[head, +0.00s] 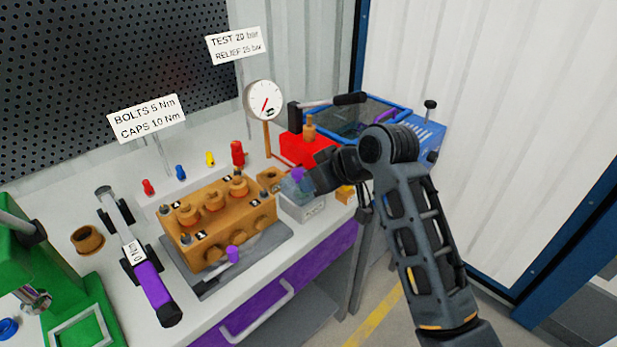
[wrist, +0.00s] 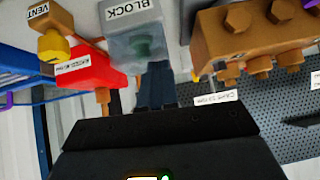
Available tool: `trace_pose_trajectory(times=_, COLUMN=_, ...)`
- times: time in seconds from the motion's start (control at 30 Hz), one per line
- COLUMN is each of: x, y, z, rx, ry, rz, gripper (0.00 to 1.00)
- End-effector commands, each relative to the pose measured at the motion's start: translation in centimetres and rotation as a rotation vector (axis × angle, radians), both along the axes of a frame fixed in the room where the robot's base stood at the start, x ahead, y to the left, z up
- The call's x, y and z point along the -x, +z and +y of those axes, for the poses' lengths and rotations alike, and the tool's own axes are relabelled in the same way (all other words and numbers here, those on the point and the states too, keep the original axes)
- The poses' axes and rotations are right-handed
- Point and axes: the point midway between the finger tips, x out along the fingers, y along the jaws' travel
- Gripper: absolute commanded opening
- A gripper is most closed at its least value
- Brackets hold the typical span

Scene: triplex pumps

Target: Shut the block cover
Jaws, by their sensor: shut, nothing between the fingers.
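The block box (head: 305,211) is a small pale grey box at the front right of the bench. Its translucent bluish cover (head: 293,188) seems to stand tilted up at the back in the head view, with a purple part at its top. In the wrist view the box with its BLOCK label (wrist: 133,10) has a clear panel (wrist: 128,45) with a green shape behind it. My gripper (head: 314,184) is shut and empty, right beside the cover. Its dark fingers (wrist: 158,72) reach the panel's edge in the wrist view; I cannot tell whether they touch. The cover's hinge is hidden.
A brown pump block (head: 215,222) on a grey plate stands left of the box. A red box (head: 303,148) and a blue tray unit (head: 370,118) stand behind my gripper. A purple-handled torque wrench (head: 150,280) lies at left. Free floor shows right of the bench.

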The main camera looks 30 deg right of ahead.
Motion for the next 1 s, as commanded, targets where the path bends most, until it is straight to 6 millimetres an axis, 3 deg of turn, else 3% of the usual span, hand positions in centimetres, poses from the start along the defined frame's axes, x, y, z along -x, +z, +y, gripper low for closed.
trace_pose_trajectory(times=0.8, x=0.2, y=-0.7, z=0.5, rx=0.095, ry=0.000, rz=-0.032, gripper=0.00)
trace_pose_trajectory(times=1.0, x=-0.1, y=0.3, z=0.6, rx=0.095, ry=0.000, rz=-0.032, gripper=0.00)
